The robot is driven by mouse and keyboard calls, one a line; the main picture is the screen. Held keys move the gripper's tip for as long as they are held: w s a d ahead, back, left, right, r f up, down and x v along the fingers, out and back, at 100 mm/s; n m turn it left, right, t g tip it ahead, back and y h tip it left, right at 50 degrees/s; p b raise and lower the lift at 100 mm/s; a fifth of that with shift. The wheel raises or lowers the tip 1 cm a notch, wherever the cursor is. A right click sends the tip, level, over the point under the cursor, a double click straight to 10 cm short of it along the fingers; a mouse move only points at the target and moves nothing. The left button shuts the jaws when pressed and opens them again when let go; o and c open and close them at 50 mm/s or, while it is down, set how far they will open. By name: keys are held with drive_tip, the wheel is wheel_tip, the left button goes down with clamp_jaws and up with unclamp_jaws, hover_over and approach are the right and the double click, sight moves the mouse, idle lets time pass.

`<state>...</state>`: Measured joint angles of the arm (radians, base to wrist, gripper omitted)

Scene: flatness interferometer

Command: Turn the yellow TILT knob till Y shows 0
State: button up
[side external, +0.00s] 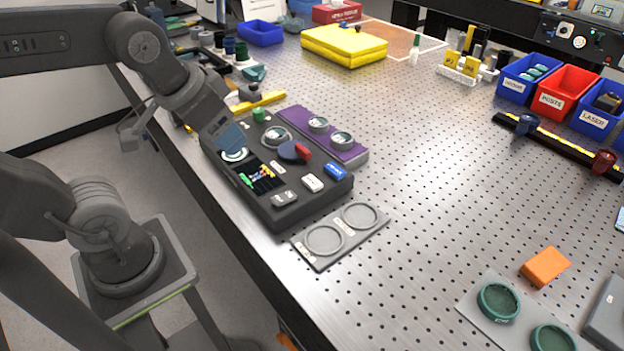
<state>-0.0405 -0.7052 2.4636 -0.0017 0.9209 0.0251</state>
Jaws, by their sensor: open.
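The dark interferometer console (325,196) sits at the table's left edge. On its top are a small dark display (262,178) with coloured marks, a green knob (259,115), a red knob (303,151) beside a dark blue disc, and several buttons. I cannot pick out a yellow TILT knob, and the Y value is too small to read. My gripper (218,128) is open at the console's left side, low over it. Its fingers are hard to make out against the dark console, and whether they touch anything is unclear. My wrist hides part of the console's left side.
A purple plate (318,133) with round lenses lies behind the console. A grey two-ring holder (319,263) lies in front. A yellow bar (262,102) lies behind my wrist. An orange block (545,266) and green-ringed plate (470,300) are front right. The middle table is clear.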

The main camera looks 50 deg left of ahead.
drive_tip(key=shift+s+d+f, duration=0.2)
drive_tip(key=shift+s+d, duration=0.25)
